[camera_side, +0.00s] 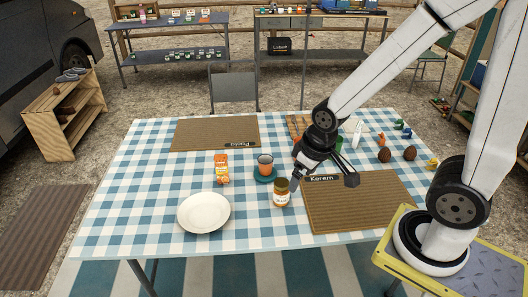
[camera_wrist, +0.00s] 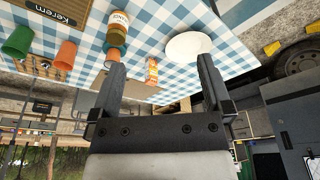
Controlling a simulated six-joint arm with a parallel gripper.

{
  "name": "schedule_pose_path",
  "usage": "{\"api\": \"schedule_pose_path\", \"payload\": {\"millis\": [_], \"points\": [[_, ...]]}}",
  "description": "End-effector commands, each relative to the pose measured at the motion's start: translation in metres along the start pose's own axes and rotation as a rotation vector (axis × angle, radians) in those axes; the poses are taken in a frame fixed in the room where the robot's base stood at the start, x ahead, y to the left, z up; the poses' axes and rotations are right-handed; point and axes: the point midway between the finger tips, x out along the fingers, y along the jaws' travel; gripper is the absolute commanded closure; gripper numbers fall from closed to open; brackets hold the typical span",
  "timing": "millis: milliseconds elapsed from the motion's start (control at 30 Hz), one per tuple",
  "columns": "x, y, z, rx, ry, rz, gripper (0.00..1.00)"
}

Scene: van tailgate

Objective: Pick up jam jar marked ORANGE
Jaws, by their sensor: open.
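The jam jar (camera_side: 281,193) stands upright on the checked tablecloth, with amber contents, a pale label and a dark lid. It also shows in the wrist view (camera_wrist: 118,19), upside down at the top, with a label that seems to read ORANGE. My gripper (camera_side: 324,181) is open and empty above the table, just right of the jar and close to it in the side view. In the wrist view its fingers (camera_wrist: 160,63) are spread wide with nothing between them. The jar lies beyond the left fingertip.
An orange cup on a teal saucer (camera_side: 264,179) stands close behind the jar. An orange packet (camera_side: 222,169) and a white plate (camera_side: 204,212) are to the left. The Kerem placemat (camera_side: 360,205) lies right of the jar. The cloth in front of the jar is clear.

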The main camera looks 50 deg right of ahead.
Motion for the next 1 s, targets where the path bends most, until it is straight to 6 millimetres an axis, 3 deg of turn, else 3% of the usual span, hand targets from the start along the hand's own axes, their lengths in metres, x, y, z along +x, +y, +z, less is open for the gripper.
{"api": "schedule_pose_path", "payload": {"millis": [633,767,1000], "points": [[0.003,0.005,-0.007,-0.005,0.016,0.01,0.0],[0.009,0.017,-0.023,-0.026,0.055,0.036,0.0],[0.033,0.059,-0.075,-0.113,0.192,0.099,0.0]]}}
